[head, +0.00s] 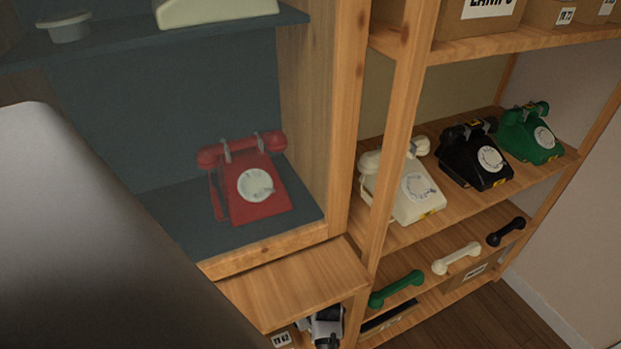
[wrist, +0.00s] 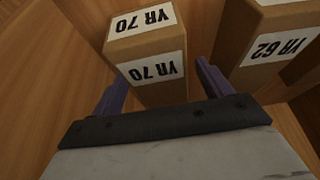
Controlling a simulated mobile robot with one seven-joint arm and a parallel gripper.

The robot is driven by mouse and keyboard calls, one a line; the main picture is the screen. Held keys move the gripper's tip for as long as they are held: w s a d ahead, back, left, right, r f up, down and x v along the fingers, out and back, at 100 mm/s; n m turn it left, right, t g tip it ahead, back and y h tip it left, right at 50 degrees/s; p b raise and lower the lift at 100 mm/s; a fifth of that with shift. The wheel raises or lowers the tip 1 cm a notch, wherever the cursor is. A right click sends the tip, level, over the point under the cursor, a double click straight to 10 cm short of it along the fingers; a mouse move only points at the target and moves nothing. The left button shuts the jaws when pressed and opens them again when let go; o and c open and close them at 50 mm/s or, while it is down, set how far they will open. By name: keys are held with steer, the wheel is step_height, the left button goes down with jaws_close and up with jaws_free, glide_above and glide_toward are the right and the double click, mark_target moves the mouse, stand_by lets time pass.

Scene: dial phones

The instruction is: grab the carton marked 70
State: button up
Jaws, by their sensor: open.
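The carton marked YR 70 (wrist: 146,58) is a brown box with white labels on its top and on the side toward me, at the upper middle of the wrist view. My gripper (wrist: 160,76) is open, with one purple finger at each side of the carton's near end. The left finger is close to the carton's left side; I cannot tell whether either finger touches it. The lower part of the carton is hidden behind the gripper body. I cannot make out this carton in the head view.
A carton marked YR 62 (wrist: 272,48) stands close on the right, beyond my right finger. Wooden walls (wrist: 40,70) enclose the left side. In the head view, a red dial phone (head: 262,205) sits in a blue-backed compartment, and more phones and handsets fill the right shelves (head: 440,215).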

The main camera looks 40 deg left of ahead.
steer(key=shift+f, duration=0.15)
steer(key=c, duration=1.1)
steer(key=shift+c, duration=0.5)
